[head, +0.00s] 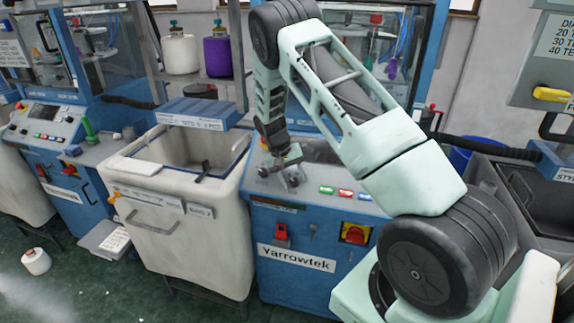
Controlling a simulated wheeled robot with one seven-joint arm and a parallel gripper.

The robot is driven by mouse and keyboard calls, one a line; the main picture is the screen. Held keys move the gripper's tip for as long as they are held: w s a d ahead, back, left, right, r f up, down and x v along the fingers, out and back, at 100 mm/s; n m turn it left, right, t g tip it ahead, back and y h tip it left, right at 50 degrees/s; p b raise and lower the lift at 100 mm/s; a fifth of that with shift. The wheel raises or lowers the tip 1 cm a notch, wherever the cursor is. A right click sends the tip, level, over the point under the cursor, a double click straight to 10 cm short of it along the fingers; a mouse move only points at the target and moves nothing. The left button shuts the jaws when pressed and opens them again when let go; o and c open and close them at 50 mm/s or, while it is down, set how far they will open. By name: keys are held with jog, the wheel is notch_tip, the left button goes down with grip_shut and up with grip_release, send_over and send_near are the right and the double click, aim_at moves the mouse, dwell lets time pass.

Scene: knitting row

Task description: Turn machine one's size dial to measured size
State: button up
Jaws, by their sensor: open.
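My gripper (283,178) is over the sloped control panel (331,201) of the blue Yarrowtek machine in the middle. Its fingers are apart, with nothing clearly between them. The gripper covers the left part of this panel, so I cannot tell whether a dial lies under it or whether it touches one. A yellow knob or handle (552,94) is on a grey panel at the right edge, below a cut-off label listing 20, 30 and 40. I cannot read a machine number or dial setting.
Green, red and white buttons (345,193) sit right of my gripper. A red switch (281,235) and a red-yellow switch (355,234) are on the machine's front. A white bin (172,247) stands at left. A yarn cone (36,261) is on the floor.

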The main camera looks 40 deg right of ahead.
jog(key=b+v, duration=0.4)
jog(key=v, duration=1.3)
jog(key=shift+s+a, duration=0.1)
jog(key=s+a+r+n+t+y, duration=0.1)
jog(key=s+a+n, duration=0.3)
jog(key=a, duration=0.9)
jog(key=s+a+r+n+t+y, duration=0.1)
jog(key=s+a+n+y, duration=0.15)
jog(key=s+a, duration=0.75)
jog(key=s+a+n, duration=0.4)
jog(key=s+a, duration=0.2)
jog(key=s, duration=0.4)
jog(key=s+a+f+n, duration=0.1)
jog(key=s+a+n, duration=0.2)
jog(key=s+a, duration=0.3)
jog(key=s, duration=0.4)
jog(key=shift+a+f+n+t, duration=0.3)
jog(key=shift+a+n+t, duration=0.05)
jog(key=shift+t, duration=0.05)
